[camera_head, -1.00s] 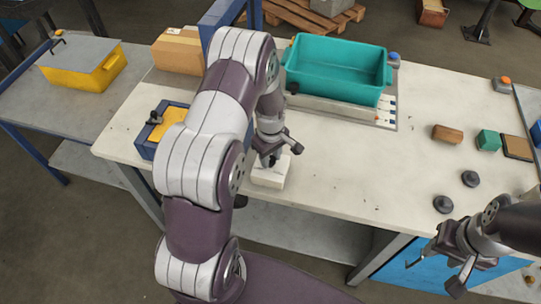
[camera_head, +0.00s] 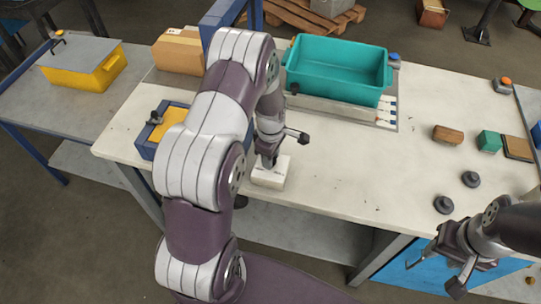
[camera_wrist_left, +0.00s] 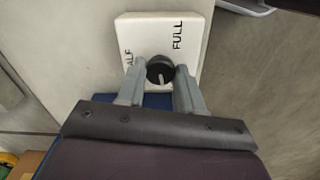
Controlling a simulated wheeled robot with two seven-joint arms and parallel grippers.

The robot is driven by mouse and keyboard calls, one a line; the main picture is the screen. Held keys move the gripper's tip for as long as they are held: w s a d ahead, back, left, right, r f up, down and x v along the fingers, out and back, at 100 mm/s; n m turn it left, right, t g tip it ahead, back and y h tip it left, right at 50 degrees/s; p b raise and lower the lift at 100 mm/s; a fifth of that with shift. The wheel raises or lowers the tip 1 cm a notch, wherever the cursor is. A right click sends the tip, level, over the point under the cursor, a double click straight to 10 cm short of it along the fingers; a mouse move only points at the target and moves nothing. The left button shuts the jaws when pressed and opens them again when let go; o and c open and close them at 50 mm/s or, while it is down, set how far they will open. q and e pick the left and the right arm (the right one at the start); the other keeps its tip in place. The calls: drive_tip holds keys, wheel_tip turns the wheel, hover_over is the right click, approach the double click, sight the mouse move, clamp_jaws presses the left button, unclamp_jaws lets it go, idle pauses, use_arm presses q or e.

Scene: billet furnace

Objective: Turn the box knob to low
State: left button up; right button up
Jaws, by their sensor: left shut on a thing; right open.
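The white box (camera_head: 271,173) sits near the front edge of the workbench, partly hidden by my left gripper (camera_head: 267,160). In the left wrist view the white box (camera_wrist_left: 165,30) carries a round black knob (camera_wrist_left: 160,69) with a pale pointer line toward the bottom of the picture. "FULL" reads on its right and part of "HALF" on its left; no "low" label shows. My left gripper (camera_wrist_left: 160,80) is shut on the knob, a finger on each side. My right gripper (camera_head: 447,267) is open and empty, at the lower right off the bench's front.
A teal bin (camera_head: 335,68) stands behind the white box. A blue-framed yellow box (camera_head: 170,125) is to its left. Black knob-like pieces (camera_head: 471,179) and small blocks (camera_head: 447,134) lie to the right. The bench middle (camera_head: 350,170) is clear.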

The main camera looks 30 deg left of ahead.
use_arm(q)
drive_tip(key=shift+w+r, duration=0.15)
drive_tip(key=shift+w, duration=0.05)
drive_tip(key=o, duration=1)
drive_tip(key=shift+o, duration=0.2)
drive_tip(key=shift+s, duration=0.1)
wheel_tip(320, 180, up, 12)
drive_tip(key=b, duration=0.2)
drive_tip(key=shift+r, duration=0.25)
